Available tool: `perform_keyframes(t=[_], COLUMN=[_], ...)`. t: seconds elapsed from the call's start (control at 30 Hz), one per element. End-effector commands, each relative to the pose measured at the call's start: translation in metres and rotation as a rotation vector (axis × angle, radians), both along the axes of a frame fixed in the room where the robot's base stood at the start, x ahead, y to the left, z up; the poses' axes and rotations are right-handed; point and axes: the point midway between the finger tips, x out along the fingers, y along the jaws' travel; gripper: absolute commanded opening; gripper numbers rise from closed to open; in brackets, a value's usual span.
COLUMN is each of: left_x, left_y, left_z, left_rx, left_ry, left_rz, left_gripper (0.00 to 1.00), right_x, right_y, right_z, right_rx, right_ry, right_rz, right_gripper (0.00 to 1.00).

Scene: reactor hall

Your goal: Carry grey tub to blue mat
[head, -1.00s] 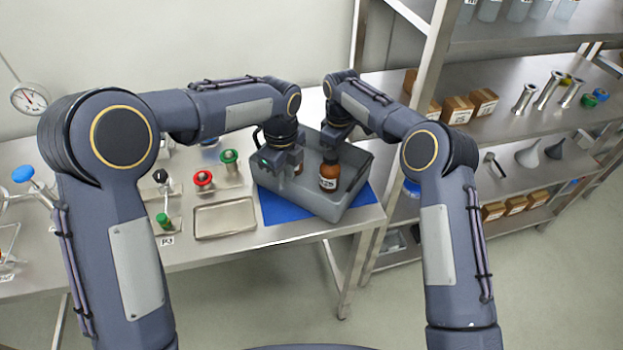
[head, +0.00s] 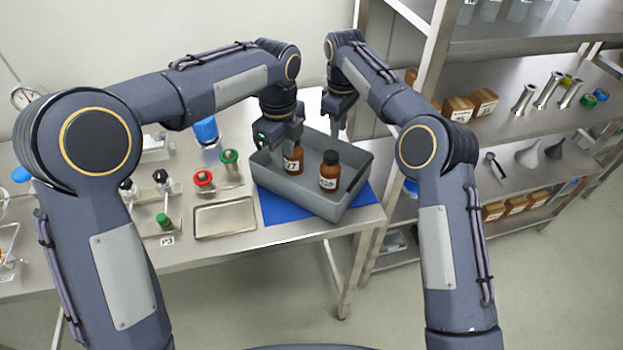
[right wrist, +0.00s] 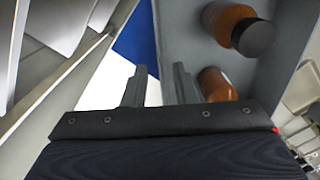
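The grey tub (head: 335,210) rests on the blue mat (head: 280,208) at the table's right end, turned at an angle to it. Mat shows along its front left and right sides; the rest is hidden underneath. Two brown bottles with black caps, one of them (head: 329,174), stand in the tub. My left gripper (head: 277,155) is above the tub's left end, fingers apart and holding nothing. My right gripper (head: 338,130) is above the back right rim. In the right wrist view its fingers (right wrist: 162,85) are apart, with the tub wall (right wrist: 172,40) below between them.
A metal tray (head: 225,218) lies left of the mat. Red (head: 203,178) and green (head: 229,157) knobbed fittings and a blue-capped item (head: 206,130) stand behind it. A steel shelf rack (head: 420,90) stands close on the right.

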Motion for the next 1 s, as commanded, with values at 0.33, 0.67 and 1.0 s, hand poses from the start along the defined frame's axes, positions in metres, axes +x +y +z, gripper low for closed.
perform_keyframes(t=[0.33,0.67,1.0], left_x=[0.000,0.000,0.000], left_y=[0.000,0.000,0.000], left_z=[0.000,0.000,0.000], left_rx=[0.000,0.000,0.000], left_ry=[0.000,0.000,0.000], left_rz=[0.000,0.000,0.000], left_gripper=[0.25,0.45,0.82], right_x=[0.000,0.000,0.000], right_y=[0.000,0.000,0.000], right_z=[0.027,0.027,0.027], right_rx=[-0.001,-0.001,-0.001], right_ry=[0.001,0.001,0.001], right_rz=[0.000,0.000,0.000], right_gripper=[0.25,0.25,0.25])
